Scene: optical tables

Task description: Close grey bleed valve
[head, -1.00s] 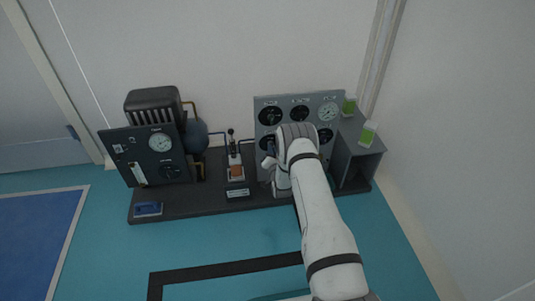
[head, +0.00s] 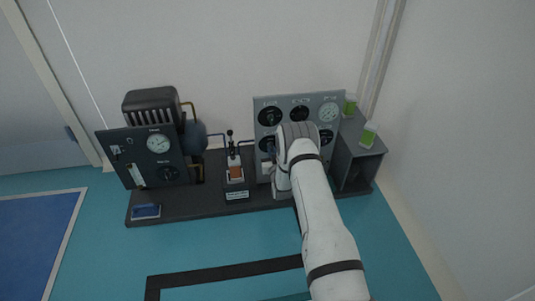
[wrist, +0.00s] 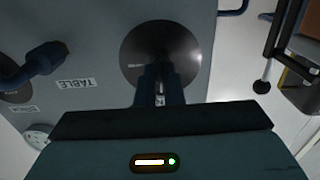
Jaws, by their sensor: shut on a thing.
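The grey panel (head: 286,110) stands upright at the right of the dark bench and carries several black round dials and a white gauge (head: 328,112). My gripper (wrist: 160,88) is at the panel's lower left dial. In the wrist view its two fingers are closed on the handle at the middle of a black round dial (wrist: 137,52). The fingers hide most of that handle, and its small label is too blurred to read, so I cannot confirm that it is the bleed valve. My arm covers the panel's lower middle in the head view.
A blue handle (wrist: 42,62) beside a "TABLE" label sits left of the held dial in the wrist view. A small black-knobbed lever unit (head: 235,172) stands left of the panel. A dark gauge panel (head: 140,150) is further left.

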